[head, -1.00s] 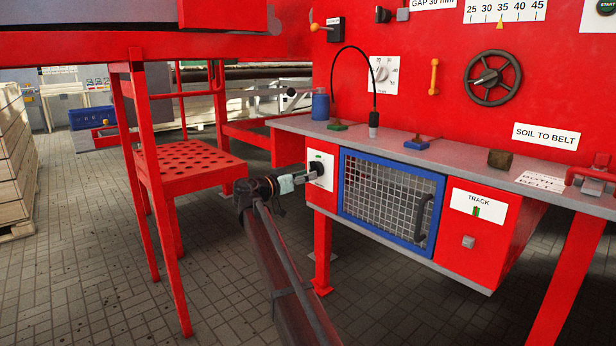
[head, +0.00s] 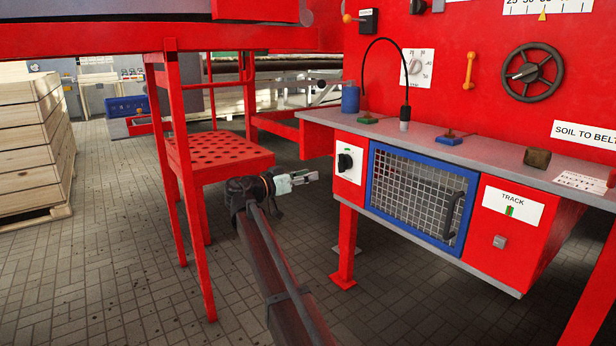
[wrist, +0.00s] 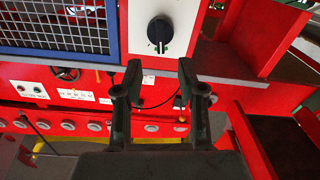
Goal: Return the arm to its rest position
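My arm reaches forward in the head view, with my gripper (head: 303,177) at its end, to the left of the red machine's bench. The gripper points right toward a black rotary knob (head: 345,162) on a white plate, with a gap between them. In the wrist view my gripper (wrist: 159,82) shows two dark fingers spread apart with nothing between them. The knob (wrist: 160,30) stands beyond the fingertips there, clear of both.
A blue-framed mesh guard (head: 417,198) is right of the knob. A red perforated step (head: 218,160) stands close behind my gripper. Wooden crates (head: 35,150) are stacked at far left. Tiled floor (head: 120,270) is open at the lower left.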

